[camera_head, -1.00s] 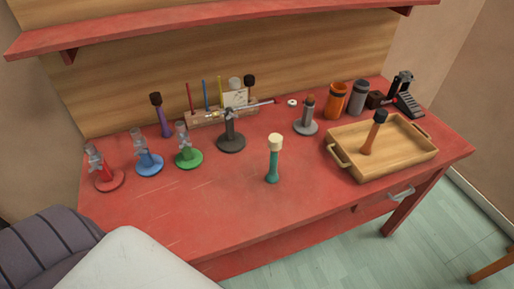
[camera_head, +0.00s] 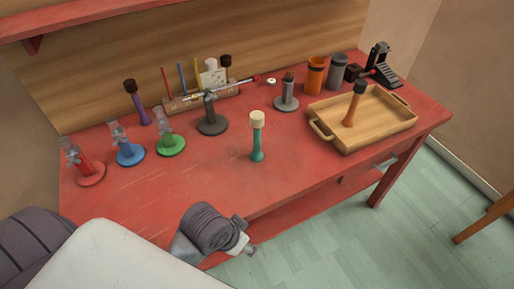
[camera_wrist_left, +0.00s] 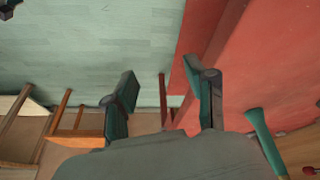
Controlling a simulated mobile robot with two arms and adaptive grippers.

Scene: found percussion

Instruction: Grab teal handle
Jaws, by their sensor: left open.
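The teal handle (camera_head: 257,147) stands upright on the red table, with a cream head (camera_head: 257,120) on top. It also shows in the left wrist view as a teal shaft (camera_wrist_left: 263,135) at the lower right, partly cut off by the frame. My left gripper (camera_wrist_left: 165,88) is open and empty, its two fingers spread over the floor and table edge, with the teal handle to the right of them and apart. In the head view my left arm is at the table's front edge, in front of and lower than the handle. My right gripper is not in view.
Stands with red (camera_head: 90,174), blue (camera_head: 130,155) and green (camera_head: 171,146) bases stand at left. A dark stand (camera_head: 212,125) with a rod is behind the handle. A wooden tray (camera_head: 348,146) holding an orange-handled mallet (camera_head: 353,104) is at right. The table directly around the handle is clear.

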